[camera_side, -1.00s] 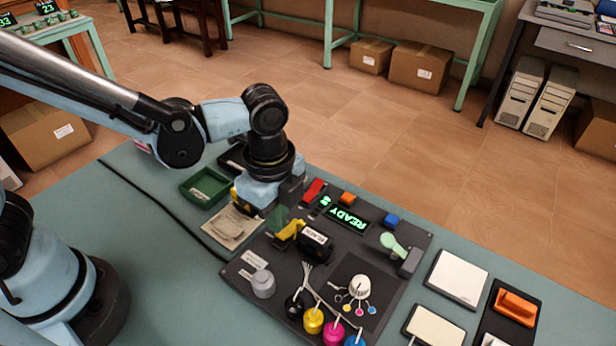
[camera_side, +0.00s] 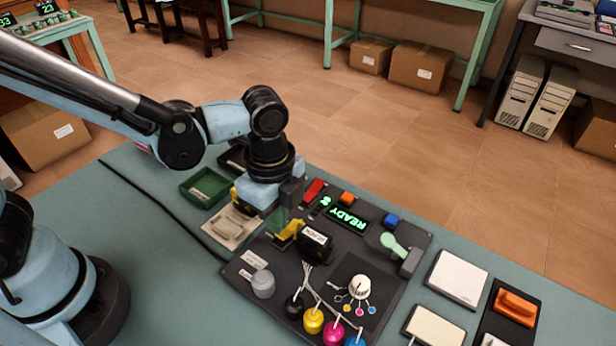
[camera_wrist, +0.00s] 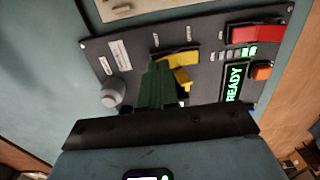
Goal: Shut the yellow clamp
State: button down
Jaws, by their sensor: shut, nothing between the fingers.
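The yellow clamp (camera_side: 291,231) is on the dark panel, next to a small black labelled block. In the wrist view the yellow clamp (camera_wrist: 184,59) shows just beyond and to the right of my fingers, with part of it at an angle. My gripper (camera_side: 281,219) points down with its green fingers shut and empty, right beside the clamp. In the wrist view my gripper (camera_wrist: 160,80) covers part of the panel. I cannot tell whether the fingers touch the clamp, and its exact lever position is partly hidden.
The panel also carries a READY display (camera_side: 348,218), a red switch (camera_side: 313,190), a grey knob (camera_side: 263,284), a white dial (camera_side: 359,287) and a pale green lever (camera_side: 393,244). Coloured plugs stand at its front. A green tray (camera_side: 205,187) lies behind left.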

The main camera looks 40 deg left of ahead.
jog(key=shift+f, duration=1)
jog(key=shift+r, duration=3.5)
jog(key=a+r+n+t, duration=0.4)
jog(key=a+n+t, duration=0.3)
jog(key=a+n, duration=0.9)
jog(key=shift+s+a+r+n, duration=0.15)
jog(key=shift+a+n, duration=0.2)
jog(key=shift+n, duration=0.65)
jog(key=c, duration=1.8)
grip_release()
jog(key=shift+c, duration=0.2)
